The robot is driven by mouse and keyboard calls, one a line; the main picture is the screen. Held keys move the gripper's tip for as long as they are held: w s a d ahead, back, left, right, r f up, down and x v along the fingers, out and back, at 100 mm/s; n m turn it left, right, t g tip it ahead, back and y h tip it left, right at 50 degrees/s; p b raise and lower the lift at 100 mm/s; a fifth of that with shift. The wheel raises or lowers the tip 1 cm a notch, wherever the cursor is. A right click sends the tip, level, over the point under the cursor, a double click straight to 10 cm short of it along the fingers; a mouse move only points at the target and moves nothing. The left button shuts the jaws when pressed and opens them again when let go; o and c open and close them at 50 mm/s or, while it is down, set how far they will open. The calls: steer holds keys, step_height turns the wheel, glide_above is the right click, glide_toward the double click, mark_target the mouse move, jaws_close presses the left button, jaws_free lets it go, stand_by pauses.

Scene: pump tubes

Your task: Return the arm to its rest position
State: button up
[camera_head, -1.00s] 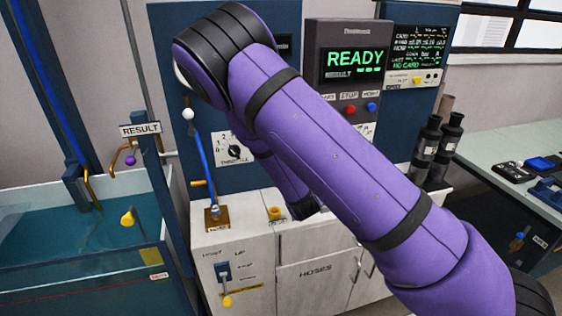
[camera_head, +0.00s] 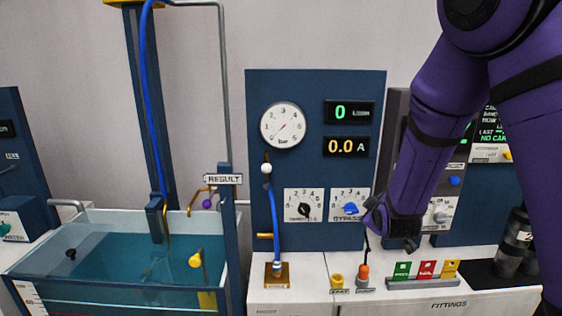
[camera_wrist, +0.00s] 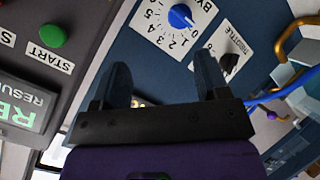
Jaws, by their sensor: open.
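My purple arm (camera_head: 440,110) comes down from the upper right in the head view. My gripper (camera_head: 405,240) is near the bypass knob, at the right side of the blue gauge panel (camera_head: 300,220). In the wrist view my gripper (camera_wrist: 165,85) has its two dark fingers spread apart with nothing between them. The blue bypass knob (camera_head: 350,209) also shows in the wrist view (camera_wrist: 181,17), beyond the fingers. The arm hides part of the grey control box to its right.
Dark bottles (camera_head: 513,243) stand at right.

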steer(key=s+d+r+m+g+y, duration=0.25)
steer(key=s+r+m+g, duration=0.2)
steer(key=s+r, duration=0.9)
steer(key=s+d+r+m+g, duration=0.1)
steer(key=s+r+m, duration=0.1)
steer(key=s, duration=0.9)
steer(key=s+d+r+m+g+h, duration=0.1)
steer(key=s+r, duration=0.3)
steer(key=s, duration=0.7)
steer(key=shift+m+g, duration=0.55)
steer(key=shift+m, duration=0.1)
steer(key=shift+w+d, duration=0.1)
steer(key=shift+c, duration=0.4)
